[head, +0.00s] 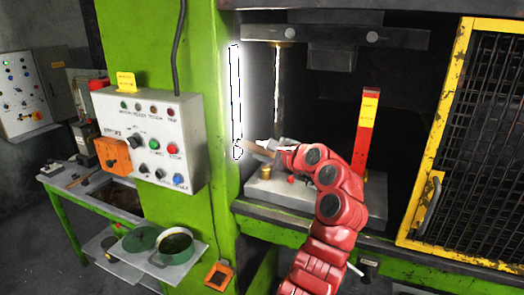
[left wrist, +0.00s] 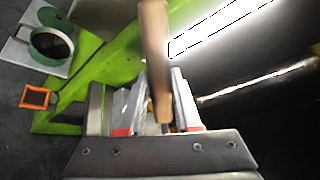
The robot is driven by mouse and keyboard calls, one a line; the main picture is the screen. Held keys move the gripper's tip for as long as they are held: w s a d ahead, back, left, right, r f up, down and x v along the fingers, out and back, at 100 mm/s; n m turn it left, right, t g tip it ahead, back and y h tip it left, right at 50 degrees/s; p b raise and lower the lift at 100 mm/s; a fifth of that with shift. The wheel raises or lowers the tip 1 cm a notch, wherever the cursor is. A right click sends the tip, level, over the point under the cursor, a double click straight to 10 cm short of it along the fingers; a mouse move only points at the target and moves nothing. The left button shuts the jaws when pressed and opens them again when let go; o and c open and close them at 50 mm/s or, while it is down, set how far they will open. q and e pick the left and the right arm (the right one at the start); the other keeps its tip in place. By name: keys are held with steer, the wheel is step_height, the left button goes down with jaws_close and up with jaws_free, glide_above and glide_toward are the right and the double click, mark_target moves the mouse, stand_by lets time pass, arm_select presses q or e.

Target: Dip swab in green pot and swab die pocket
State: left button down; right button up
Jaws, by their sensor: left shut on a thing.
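My left gripper (head: 282,148) is shut on the wooden handle of the swab (head: 258,150), in front of the press opening. In the left wrist view the swab handle (left wrist: 154,50) stands up between the fingers of the left gripper (left wrist: 158,128). The swab's head cannot be made out. The green pot (head: 174,244) stands open on a small shelf at lower left, well away from the gripper. A round green lid lies beside it (head: 140,239). The grey die block (head: 262,196) sits on the press bed below the gripper. My arm hides part of it, and I cannot make out its pocket.
A green press column (head: 222,190) stands left of the opening, with a bright light strip (head: 236,95). A control box (head: 150,140) juts out above the pot. A red upright post (head: 364,135) and a yellow mesh guard (head: 440,125) bound the right.

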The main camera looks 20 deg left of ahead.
stand_by(0.4)
arm_select(q)
steer(key=shift+w+p, duration=0.35)
steer(key=shift+p, duration=0.05)
steer(key=shift+s, duration=0.2)
steer(key=shift+s+p, duration=0.4)
steer(key=shift+s, duration=0.1)
steer(key=shift+w, duration=0.25)
steer(key=shift+w, duration=0.45)
steer(key=shift+s+p, duration=0.1)
steer(key=shift+p, duration=0.2)
